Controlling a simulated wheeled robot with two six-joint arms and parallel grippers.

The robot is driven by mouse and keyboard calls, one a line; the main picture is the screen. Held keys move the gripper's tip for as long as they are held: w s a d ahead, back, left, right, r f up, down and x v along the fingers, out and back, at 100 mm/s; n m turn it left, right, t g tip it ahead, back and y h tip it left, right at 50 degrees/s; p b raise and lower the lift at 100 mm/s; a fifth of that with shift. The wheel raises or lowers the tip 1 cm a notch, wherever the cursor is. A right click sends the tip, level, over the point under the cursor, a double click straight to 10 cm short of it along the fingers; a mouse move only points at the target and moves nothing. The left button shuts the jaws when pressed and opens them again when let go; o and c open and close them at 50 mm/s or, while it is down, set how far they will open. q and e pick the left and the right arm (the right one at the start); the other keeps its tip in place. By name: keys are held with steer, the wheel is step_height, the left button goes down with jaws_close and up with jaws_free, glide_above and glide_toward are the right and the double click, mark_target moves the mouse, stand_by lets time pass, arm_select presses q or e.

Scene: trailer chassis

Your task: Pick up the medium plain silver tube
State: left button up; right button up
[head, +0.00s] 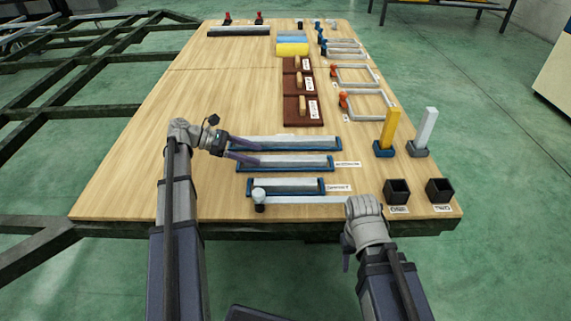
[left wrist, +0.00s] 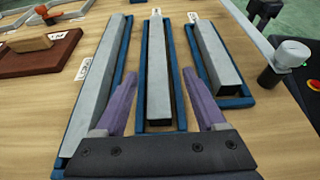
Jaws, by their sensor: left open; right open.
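The medium plain silver tube (head: 290,162) lies in a blue tray (head: 240,168), the middle one of three at the table's near side. In the left wrist view the medium tube (left wrist: 158,85) runs lengthwise between my purple fingers. My left gripper (head: 257,152) is open and empty above the tube's left part. In the left wrist view its fingertips (left wrist: 159,78) stand on either side of the tray; whether they touch it I cannot tell. My right gripper (head: 346,262) is open at the table's near edge; its fingers are mostly hidden.
A longer tube (head: 300,144) lies behind and a shorter one (head: 285,186) in front, both in blue trays close by. A white-capped black post (head: 258,195) stands near the front edge. Two black bins (head: 397,190) (head: 440,190) are at right.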

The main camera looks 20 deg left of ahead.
mark_target(272, 158)
arm_select(q)
steer(key=shift+w+d+f, duration=0.15)
steer(key=shift+d+f, duration=0.05)
steer(key=shift+d, duration=0.15)
steer(key=b+x, duration=0.2)
steer(key=x, duration=0.3)
steer(key=shift+w+f, duration=0.1)
steer(key=shift+w, duration=0.05)
jaws_close()
stand_by(0.5)
